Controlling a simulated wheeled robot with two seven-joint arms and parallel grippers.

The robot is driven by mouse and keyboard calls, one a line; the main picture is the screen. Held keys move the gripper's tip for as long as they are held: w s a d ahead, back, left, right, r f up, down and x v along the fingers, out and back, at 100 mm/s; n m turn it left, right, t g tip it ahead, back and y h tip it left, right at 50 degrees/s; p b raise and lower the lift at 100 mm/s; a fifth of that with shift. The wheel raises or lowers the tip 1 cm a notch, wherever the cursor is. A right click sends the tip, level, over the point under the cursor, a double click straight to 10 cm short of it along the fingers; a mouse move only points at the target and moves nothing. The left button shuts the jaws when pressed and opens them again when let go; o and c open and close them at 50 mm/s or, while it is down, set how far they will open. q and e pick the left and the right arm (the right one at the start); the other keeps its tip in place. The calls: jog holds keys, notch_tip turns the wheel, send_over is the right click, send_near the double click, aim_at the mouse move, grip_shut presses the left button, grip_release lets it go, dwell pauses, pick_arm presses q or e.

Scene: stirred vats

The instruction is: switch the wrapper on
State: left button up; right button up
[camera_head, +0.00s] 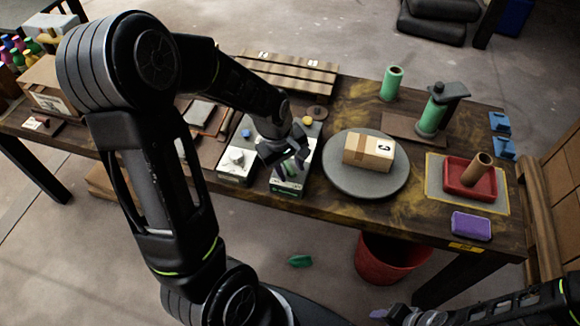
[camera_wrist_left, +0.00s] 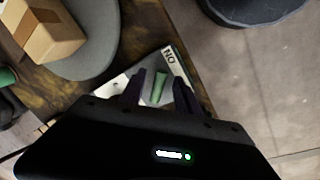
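The wrapper's grey round turntable (camera_head: 342,184) carries a cardboard box (camera_head: 369,151); both show in the left wrist view, the turntable (camera_wrist_left: 98,58) and the box (camera_wrist_left: 45,35). A pale switch panel (camera_head: 284,185) lies left of the turntable at the table's front edge. In the left wrist view the panel (camera_wrist_left: 179,60) has "ON" lettering and a green lever (camera_wrist_left: 159,88). My left gripper (camera_head: 284,168) is over the panel, its fingers (camera_wrist_left: 160,82) apart on either side of the lever; contact cannot be told. My right gripper (camera_head: 392,314) is low at the bottom edge, its opening unclear.
A second box with a white knob (camera_head: 237,158) sits just left of the panel. A green roll on a post (camera_head: 432,117) stands behind the turntable. A red tray (camera_head: 470,178) and purple block (camera_head: 471,226) are at right. A red bin (camera_head: 388,262) stands below.

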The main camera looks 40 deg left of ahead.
pick_arm(q)
jog(key=shift+r, duration=0.1)
notch_tip(320, 180, up, 7)
jog(key=s, duration=0.1)
jog(key=shift+s+a+r, duration=0.2)
jog(key=shift+a, duration=0.1)
dwell(0.5)
